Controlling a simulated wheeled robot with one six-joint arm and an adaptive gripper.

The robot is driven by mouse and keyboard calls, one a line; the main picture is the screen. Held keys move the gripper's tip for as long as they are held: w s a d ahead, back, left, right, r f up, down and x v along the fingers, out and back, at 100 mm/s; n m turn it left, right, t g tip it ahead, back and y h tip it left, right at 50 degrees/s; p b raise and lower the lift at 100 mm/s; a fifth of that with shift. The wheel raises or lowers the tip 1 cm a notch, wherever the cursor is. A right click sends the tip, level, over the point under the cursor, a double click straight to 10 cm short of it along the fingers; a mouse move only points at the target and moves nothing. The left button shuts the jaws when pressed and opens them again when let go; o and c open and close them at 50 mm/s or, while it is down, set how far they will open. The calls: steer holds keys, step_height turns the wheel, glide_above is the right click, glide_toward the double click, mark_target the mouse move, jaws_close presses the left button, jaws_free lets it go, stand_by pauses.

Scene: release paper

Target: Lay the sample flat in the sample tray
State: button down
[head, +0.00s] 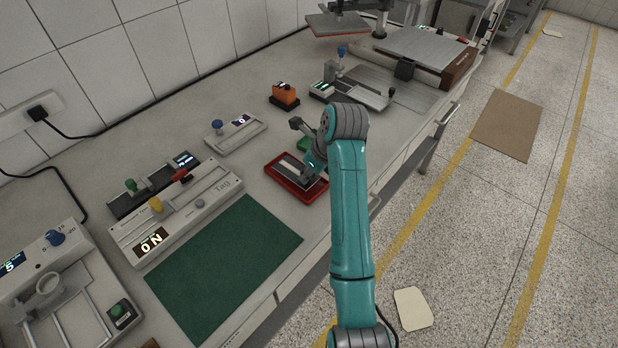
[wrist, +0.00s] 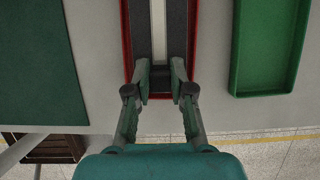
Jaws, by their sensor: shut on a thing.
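My gripper (head: 308,172) is over the near end of a red-rimmed tray (head: 273,170) with a dark inside. In the wrist view its fingers (wrist: 160,86) are shut on the dark end of a pale, narrow strip, which I take as the sample (wrist: 158,30). The strip runs lengthwise along the middle of the red tray (wrist: 127,45). I cannot tell whether it touches the tray floor. A green tray (wrist: 268,50) lies to the right in the wrist view; in the head view the green tray (head: 303,144) is mostly hidden by my arm.
A green mat (head: 225,262) lies left of the red tray. A tag device (head: 190,210), an orange block (head: 284,95) and several bench instruments stand around. The bench edge is close on the near side. Bare bench separates the red tray from the mat.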

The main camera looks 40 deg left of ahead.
steer(key=shift+f, duration=1.2)
steer(key=shift+f, duration=0.1)
steer(key=c, duration=1)
jaws_free()
